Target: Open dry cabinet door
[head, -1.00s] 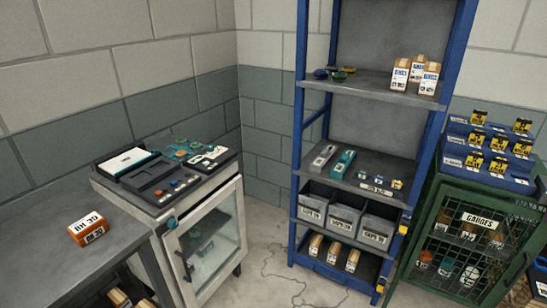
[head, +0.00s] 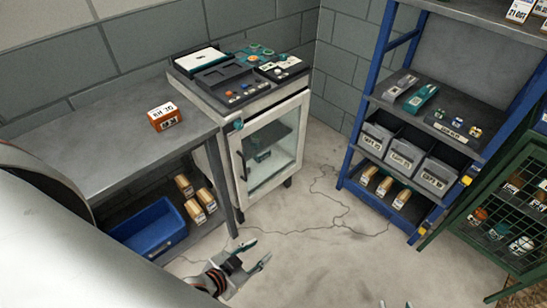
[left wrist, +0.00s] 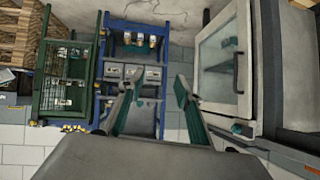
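The dry cabinet (head: 240,100) stands at the centre of the head view, between the bench and the blue rack. Its white-framed glass door (head: 270,145) looks shut, with a dark vertical handle (head: 243,166) on the left side. My left gripper (head: 254,255) is open and empty, in front of and below the handle in the head view. In the left wrist view its spread fingers (left wrist: 155,85) have nothing between them, and the door (left wrist: 216,70) and handle (left wrist: 239,72) are to their right. My right gripper (head: 396,304) shows only two separated fingertips at the bottom edge.
A grey bench (head: 110,145) with an orange box (head: 164,117) stands left of the cabinet. A blue bin (head: 148,228) sits below it. The blue rack (head: 354,150) and green mesh cabinet (head: 500,220) stand at right.

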